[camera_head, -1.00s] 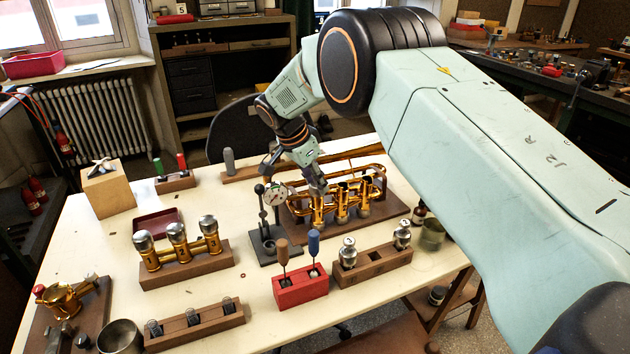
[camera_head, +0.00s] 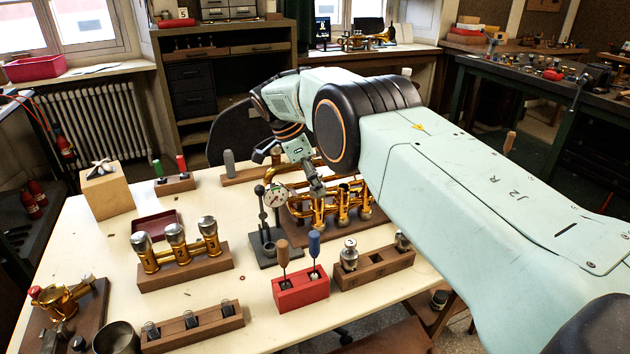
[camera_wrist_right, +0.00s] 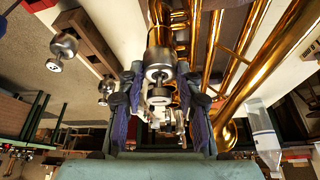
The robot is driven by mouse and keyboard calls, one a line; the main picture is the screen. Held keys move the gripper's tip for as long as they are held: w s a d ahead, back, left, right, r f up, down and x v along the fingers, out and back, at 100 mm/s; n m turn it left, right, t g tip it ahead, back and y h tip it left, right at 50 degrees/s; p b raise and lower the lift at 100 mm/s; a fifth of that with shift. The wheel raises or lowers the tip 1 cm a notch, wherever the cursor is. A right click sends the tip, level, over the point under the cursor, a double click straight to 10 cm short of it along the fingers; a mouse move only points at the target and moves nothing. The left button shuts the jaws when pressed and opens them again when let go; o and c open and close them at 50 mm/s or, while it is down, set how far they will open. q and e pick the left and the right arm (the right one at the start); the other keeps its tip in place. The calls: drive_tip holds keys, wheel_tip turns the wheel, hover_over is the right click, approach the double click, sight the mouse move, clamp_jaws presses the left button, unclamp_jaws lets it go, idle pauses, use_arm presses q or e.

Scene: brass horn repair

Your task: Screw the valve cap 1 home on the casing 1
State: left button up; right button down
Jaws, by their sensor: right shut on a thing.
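The brass horn (camera_head: 350,205) lies on a wooden board (camera_head: 370,226) with its casings upright. My right gripper (camera_head: 316,190) is over casing 1 (camera_head: 318,213), the leftmost one, pointing down. In the right wrist view the gripper (camera_wrist_right: 160,95) has its dark fingers on both sides of a silver, knobbed piece, which I take as valve cap 1 (camera_wrist_right: 160,62), and it is shut on it. The cap is in line with the casing; whether its rim sits flush is hidden. The head view hides the cap behind the fingers. My left gripper is out of view.
In front are a red screwdriver block (camera_head: 300,294) and a wooden block (camera_head: 375,272) with silver valves. A three-cylinder valve set (camera_head: 178,240) stands at the left.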

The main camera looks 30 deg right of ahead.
drive_tip(key=c, duration=0.8)
unclamp_jaws()
